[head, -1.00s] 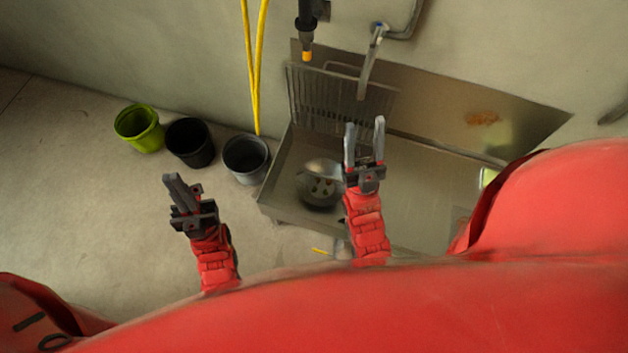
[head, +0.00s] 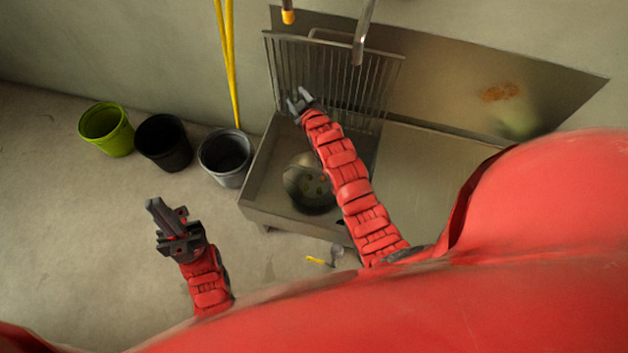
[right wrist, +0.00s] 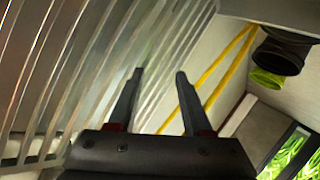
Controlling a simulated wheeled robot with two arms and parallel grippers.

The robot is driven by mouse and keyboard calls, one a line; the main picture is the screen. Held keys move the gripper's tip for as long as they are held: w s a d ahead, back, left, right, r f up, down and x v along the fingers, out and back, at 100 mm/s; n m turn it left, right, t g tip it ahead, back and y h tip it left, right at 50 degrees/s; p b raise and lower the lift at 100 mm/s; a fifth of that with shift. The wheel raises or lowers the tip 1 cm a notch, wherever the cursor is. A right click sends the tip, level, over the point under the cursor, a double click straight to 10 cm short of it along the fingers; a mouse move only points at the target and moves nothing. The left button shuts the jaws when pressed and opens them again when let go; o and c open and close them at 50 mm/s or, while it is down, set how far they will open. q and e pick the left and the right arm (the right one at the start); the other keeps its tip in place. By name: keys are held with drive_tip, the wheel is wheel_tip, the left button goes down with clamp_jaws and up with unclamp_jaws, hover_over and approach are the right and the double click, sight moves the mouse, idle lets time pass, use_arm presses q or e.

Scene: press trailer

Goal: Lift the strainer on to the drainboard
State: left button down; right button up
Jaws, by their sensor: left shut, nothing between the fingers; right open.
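My right gripper (head: 299,97) is open and empty, above the back of the basin in front of the upright bar rack (head: 283,70). In the right wrist view its fingers (right wrist: 160,75) are apart beside the rack's bars. My left gripper (head: 160,212) is shut and empty, over the floor left of the sink.
A green bucket (head: 106,130), a black bucket (head: 163,142) and a grey bucket (head: 226,158) stand left of the sink. A yellow hose (head: 228,65) hangs by the wall. A faucet (head: 362,35) reaches over the sink. A yellow-handled item (head: 320,261) is below the sink's front.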

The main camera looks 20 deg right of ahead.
wheel_tip(320, 180, down, 6)
drive_tip(key=s+n+g, duration=0.2)
drive_tip(key=s+g, duration=0.1)
drive_tip(key=g, duration=0.3)
drive_tip(key=s+d+f+n+g, duration=0.1)
drive_tip(key=s+n+g, duration=0.2)
drive_tip(key=s+g, duration=0.65)
drive_tip(key=shift+t+h, duration=0.4)
drive_tip(key=shift+t, duration=0.35)
drive_tip(key=f+b, duration=0.3)
drive_tip(key=s+f+b, duration=0.1)
drive_tip(key=f+b, duration=0.3)
drive_tip(key=shift+s+f, duration=0.2)
drive_tip(key=shift+f, duration=0.05)
wheel_tip(320, 180, down, 4)
drive_tip(key=shift+f+b, duration=0.15)
drive_tip(key=shift+b, duration=0.4)
drive_tip(key=f, duration=0.1)
drive_tip(key=f+b, duration=0.1)
drive_tip(key=f, duration=0.1)
drive_tip(key=f+b, duration=0.1)
drive_tip(key=f, duration=0.1)
drive_tip(key=shift+w+a, duration=0.25)
drive_tip(key=shift+w, duration=0.1)
drive_tip(key=shift+f+b, duration=0.3)
drive_tip(key=shift+f, duration=0.05)
clamp_jaws()
